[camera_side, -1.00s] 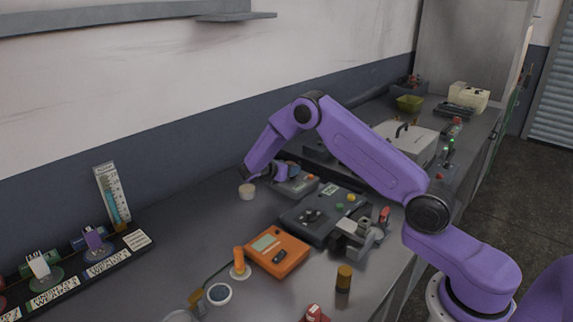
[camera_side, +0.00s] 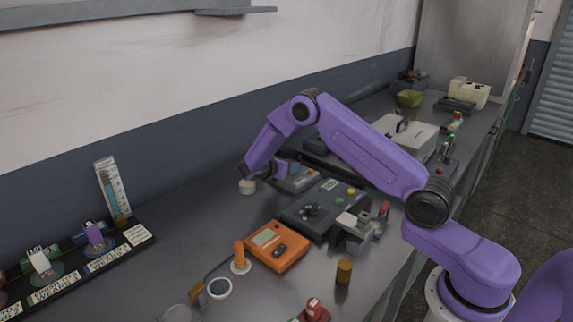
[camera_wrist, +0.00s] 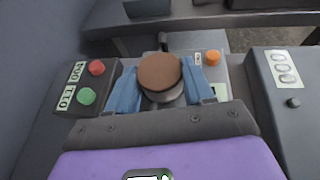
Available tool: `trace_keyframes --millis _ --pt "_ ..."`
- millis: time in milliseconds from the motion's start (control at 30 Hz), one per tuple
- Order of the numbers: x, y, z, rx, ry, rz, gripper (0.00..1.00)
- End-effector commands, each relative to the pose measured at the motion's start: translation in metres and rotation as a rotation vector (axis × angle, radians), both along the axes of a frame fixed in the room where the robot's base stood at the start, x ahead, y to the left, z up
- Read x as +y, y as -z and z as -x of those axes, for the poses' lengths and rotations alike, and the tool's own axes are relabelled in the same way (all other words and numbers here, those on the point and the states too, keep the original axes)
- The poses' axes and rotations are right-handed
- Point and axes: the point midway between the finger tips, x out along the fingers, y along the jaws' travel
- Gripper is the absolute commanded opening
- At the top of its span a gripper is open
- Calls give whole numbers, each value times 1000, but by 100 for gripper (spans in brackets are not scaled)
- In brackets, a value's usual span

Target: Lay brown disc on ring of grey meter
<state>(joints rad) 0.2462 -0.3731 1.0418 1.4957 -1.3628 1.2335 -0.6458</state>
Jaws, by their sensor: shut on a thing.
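The brown disc (camera_wrist: 160,72) is between the two blue fingers of my gripper (camera_wrist: 166,88) in the wrist view. The fingers are shut on it. A grey round part (camera_wrist: 168,98) shows just below the disc's near edge; I cannot tell whether they touch. The grey meter (camera_wrist: 204,74), with an orange button, lies behind and under the fingers. In the side view the grey meter (camera_side: 304,182) is partly behind my gripper (camera_side: 287,170), whose fingertips and the disc are hard to make out there.
A box with red and green buttons (camera_wrist: 88,84) stands left of the fingers in the wrist view, and a dark labelled box (camera_wrist: 283,85) right. In the side view, a dark control box (camera_side: 322,211), an orange meter (camera_side: 277,247) and a pale round piece (camera_side: 247,187) are nearby.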

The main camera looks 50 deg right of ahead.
Motion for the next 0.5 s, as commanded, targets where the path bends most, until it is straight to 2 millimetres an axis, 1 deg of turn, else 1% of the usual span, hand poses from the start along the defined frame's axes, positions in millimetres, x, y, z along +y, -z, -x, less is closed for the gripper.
trace_keyframes --millis 133,167,200,233,267,500 --pt "0 2 0 -1 -1 1 17" --pt "0 2 0 -1 -1 1 55" --pt "0 2 0 -1 -1 1 68" --pt "0 2 0 -1 -1 1 78" --pt "0 2 0 -1 -1 1 82" --pt "0 3 0 0 0 0 82"
